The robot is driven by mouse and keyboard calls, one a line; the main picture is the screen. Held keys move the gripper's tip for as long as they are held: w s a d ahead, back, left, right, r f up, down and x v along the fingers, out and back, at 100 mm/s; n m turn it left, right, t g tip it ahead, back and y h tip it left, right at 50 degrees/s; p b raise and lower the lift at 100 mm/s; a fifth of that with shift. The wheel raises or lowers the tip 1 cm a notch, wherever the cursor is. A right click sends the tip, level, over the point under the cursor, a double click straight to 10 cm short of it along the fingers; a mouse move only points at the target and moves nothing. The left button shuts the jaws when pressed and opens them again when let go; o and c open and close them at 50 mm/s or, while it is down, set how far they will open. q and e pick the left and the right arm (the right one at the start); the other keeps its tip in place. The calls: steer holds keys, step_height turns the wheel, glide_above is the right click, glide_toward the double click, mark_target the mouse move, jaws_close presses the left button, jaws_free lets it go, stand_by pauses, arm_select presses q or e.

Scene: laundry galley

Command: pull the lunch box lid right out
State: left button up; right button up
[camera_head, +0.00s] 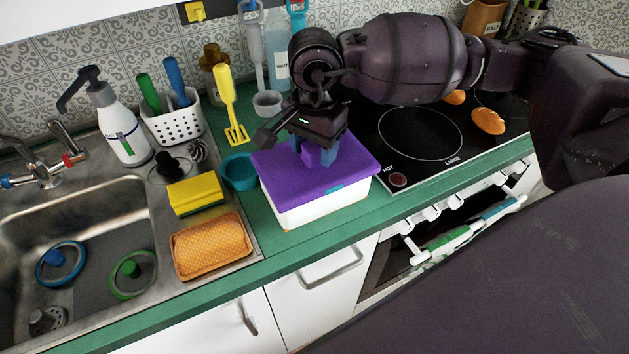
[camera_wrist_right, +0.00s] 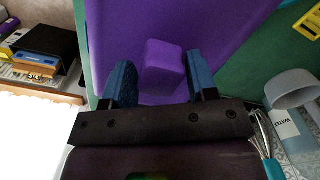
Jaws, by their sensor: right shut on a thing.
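The lunch box has a white body (camera_head: 318,207) and stands on the green counter, right of the sink. Its flat purple lid (camera_head: 285,180) covers the top of the body, with a small blue patch at its front edge. A purple block-shaped knob (camera_wrist_right: 163,68) stands up from the lid. My right gripper (camera_head: 314,155) is above the lid, pointing down, with its blue fingers on either side of the knob. It is shut on the knob. The fingers hide part of the knob in the head view. My left gripper is not in view.
A teal bowl (camera_head: 238,172) stands close to the lid's left edge. A yellow spatula (camera_head: 230,105) and a grey ladle (camera_head: 267,103) hang behind. The black hob (camera_head: 420,133) lies to the right. A yellow sponge (camera_head: 195,193) and the sink (camera_head: 90,255) are left.

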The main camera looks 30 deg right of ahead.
mark_target(315, 145)
steer(key=shift+r+p, duration=0.7)
steer(key=shift+r, duration=1.35)
